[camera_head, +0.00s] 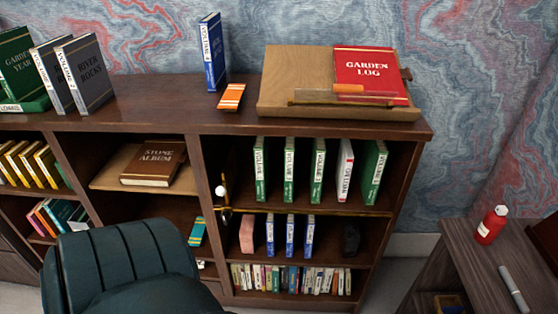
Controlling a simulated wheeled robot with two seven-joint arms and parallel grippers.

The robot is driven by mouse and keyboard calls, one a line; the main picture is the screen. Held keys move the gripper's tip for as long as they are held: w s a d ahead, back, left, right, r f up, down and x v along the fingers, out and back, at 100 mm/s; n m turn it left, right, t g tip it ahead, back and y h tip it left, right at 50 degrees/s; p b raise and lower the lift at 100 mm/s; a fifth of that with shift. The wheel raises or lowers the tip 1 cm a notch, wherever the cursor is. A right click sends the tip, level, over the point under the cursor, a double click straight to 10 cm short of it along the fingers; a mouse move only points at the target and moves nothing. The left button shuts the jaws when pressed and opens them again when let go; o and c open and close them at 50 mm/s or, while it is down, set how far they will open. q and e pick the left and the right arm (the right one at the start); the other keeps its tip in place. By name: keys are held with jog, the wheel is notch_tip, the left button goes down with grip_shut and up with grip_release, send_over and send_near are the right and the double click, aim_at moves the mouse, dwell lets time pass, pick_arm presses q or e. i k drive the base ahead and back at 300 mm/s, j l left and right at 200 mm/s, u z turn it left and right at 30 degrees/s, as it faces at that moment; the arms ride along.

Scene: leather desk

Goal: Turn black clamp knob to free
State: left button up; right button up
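A small dark knob-like part (406,74) sticks out at the right side of the wooden book stand (290,75) on top of the bookcase. It is small, and I cannot tell for sure that it is the clamp knob or how it is turned. A black object (351,240) stands at the right of the middle shelf, its shape lost in shadow. A brass bar (300,209) crosses the shelf front, with a white ball (220,191) near its left end. Neither of my grippers is in view.
A red Garden Log (370,75) lies on the stand. Several green books (290,170) stand on the shelf below. A dark green chair (125,260) blocks the lower left. A side desk (465,265) with a red bottle (491,225) is at right.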

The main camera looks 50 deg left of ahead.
aim_at(226, 215)
jog(key=u, duration=2.05)
